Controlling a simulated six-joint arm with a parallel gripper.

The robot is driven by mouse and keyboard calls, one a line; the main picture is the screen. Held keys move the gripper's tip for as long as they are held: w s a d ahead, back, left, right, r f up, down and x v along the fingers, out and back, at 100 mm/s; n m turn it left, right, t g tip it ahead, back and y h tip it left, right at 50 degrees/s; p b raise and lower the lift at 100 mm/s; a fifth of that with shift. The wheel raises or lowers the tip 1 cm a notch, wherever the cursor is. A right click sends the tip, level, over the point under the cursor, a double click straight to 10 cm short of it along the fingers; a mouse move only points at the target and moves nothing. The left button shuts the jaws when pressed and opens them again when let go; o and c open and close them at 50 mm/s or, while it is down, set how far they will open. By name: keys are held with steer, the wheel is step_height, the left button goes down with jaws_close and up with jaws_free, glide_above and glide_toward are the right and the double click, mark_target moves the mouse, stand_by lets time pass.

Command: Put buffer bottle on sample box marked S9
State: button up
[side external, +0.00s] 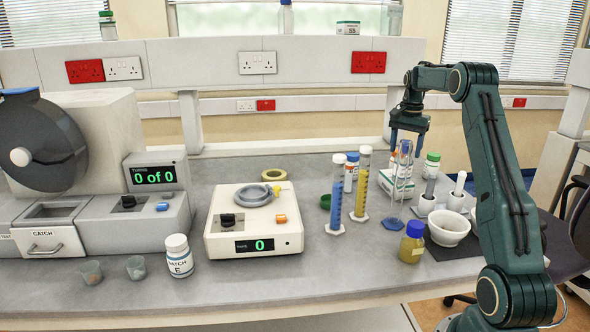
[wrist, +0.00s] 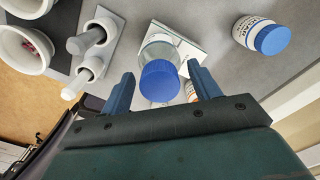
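A clear bottle with a blue cap, which I take as the buffer bottle, is upright in the wrist view (wrist: 160,75). It overlaps a white box with a green edge (wrist: 190,42) and appears to stand on it. In the side view the box (side external: 402,187) is on the bench below my gripper (side external: 406,143); its mark is unreadable.
A white blue-capped bottle (wrist: 262,35) stands to the right.

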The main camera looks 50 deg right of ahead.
steer(key=shift+r, duration=0.1)
step_height(320, 180, up, 12)
stand_by(1.0)
stand_by(0.6)
steer(key=w+a+r+n+t, duration=0.1)
steer(key=a+r+n, duration=0.15)
steer(key=a, duration=0.65)
steer(key=a+r+n+t+h, duration=0.1)
steer(key=a+r+n, duration=0.15)
steer(key=a, duration=0.65)
steer(key=w+a+r+n, duration=0.15)
steer(key=a+n, duration=0.25)
steer(key=a, duration=0.6)
steer(key=s+a+f+n+t, duration=0.1)
steer(key=s+a+f+n, duration=0.3)
steer(key=s+a, duration=0.5)
steer(key=s+a+f+n+t+y, duration=0.1)
steer(key=s+a+f+n+t, duration=0.1)
steer(key=s+a+f+n, duration=0.3)
steer(key=s+a+f, duration=0.3)
steer(key=s+a, duration=0.1)
steer(key=shift+a+t, duration=0.15)
steer(key=shift+t, duration=0.15)
